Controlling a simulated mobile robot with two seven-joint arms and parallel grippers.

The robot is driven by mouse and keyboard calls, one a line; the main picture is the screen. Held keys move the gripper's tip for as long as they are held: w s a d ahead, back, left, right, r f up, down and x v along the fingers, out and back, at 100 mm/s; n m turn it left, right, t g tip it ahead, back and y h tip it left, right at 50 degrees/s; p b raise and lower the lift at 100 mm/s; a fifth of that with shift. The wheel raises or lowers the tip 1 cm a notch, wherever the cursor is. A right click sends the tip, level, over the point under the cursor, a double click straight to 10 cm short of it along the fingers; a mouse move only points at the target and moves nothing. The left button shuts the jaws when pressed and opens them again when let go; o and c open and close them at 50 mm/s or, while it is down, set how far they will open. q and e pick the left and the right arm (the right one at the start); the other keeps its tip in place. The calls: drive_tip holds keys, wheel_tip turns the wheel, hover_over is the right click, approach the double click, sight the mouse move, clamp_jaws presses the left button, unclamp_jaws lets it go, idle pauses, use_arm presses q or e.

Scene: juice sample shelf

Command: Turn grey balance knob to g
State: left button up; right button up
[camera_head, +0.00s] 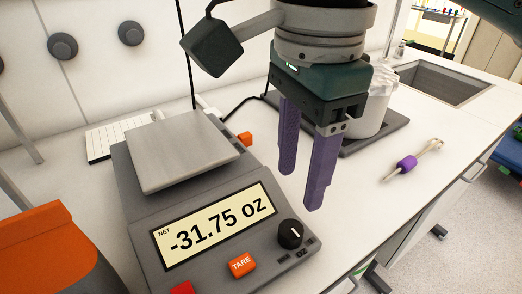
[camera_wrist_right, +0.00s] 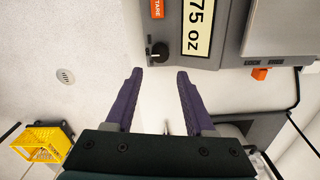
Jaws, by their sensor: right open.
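The balance (camera_head: 130,205) stands on the white bench with a bare steel pan (camera_head: 180,150). Its display (camera_head: 213,226) reads -31.75 oz, with NET beside it. The dark balance knob (camera_head: 290,233) is at the right of its front panel; a small oz label shows beside it. The knob (camera_wrist_right: 158,52) also shows in the wrist view, just beyond the gap between the fingertips. My right gripper (camera_head: 302,160) is open and empty, its purple fingers pointing down, above and behind the knob and apart from it. My left gripper is not in view.
An orange TARE button (camera_head: 242,264) and a red button (camera_head: 182,288) lie left of the knob. A white container (camera_head: 372,112) stands behind the gripper. A purple-banded tool (camera_head: 408,163) lies at right, near the bench edge. A sink (camera_head: 445,82) is further back.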

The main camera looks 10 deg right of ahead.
sight(292, 228)
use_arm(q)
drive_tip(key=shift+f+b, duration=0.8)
use_arm(e)
wheel_tip(292, 228, down, 10)
drive_tip(key=shift+r, duration=0.15)
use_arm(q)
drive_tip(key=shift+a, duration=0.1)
use_arm(e)
clamp_jaws()
